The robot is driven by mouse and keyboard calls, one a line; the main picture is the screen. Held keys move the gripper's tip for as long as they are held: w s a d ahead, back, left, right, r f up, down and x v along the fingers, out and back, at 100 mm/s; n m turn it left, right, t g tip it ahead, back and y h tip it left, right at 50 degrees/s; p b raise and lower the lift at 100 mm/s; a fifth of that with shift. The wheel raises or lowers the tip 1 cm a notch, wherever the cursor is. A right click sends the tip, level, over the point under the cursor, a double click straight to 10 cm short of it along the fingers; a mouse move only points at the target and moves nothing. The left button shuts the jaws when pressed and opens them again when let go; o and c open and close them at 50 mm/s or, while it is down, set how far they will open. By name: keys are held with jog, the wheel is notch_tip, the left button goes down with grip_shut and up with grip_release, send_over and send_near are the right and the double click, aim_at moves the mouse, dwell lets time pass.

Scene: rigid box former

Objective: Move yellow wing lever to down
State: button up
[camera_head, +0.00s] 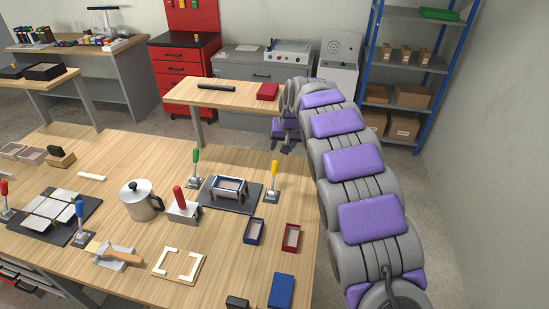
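The yellow lever (274,168) stands upright on a small metal base, at the right edge of the dark plate of the box former (229,189). A green lever (196,156) stands upright at the plate's left side. My gripper (286,149) hangs beyond the yellow lever, slightly up and right of it in the picture, and appears apart from it. The gripper is small and partly shaded, and its finger gap is not clear. No object shows in it.
A red-handled tool (182,206), a metal pot (142,201), a blue tray (254,231) and a red tray (291,237) stand on the wooden table (215,272). A second bench (240,97) stands behind. A blue-framed shelf (410,72) is at right.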

jog(key=w, duration=0.1)
jog(key=b, duration=0.2)
send_near(276, 163)
jog(key=x, duration=0.3)
jog(key=a+x, duration=0.1)
jog(key=x, duration=0.2)
jog(key=shift+s+r, duration=0.1)
jog(key=f, duration=0.1)
jog(key=w+f, duration=0.1)
jog(key=d+f, duration=0.1)
jog(key=f, duration=0.1)
jog(key=shift+w+b, duration=0.35)
jog(key=shift+w+a+f, duration=0.25)
jog(key=shift+f, duration=0.3)
jog(key=shift+w+a+f, duration=0.1)
jog(key=shift+a+f, duration=0.1)
jog(key=shift+a, duration=0.45)
jog(key=shift+d, duration=0.65)
jog(key=c, duration=0.3)
jog(key=shift+a, duration=0.35)
jog(key=c, duration=0.6)
grip_shut()
jog(key=shift+d, duration=0.1)
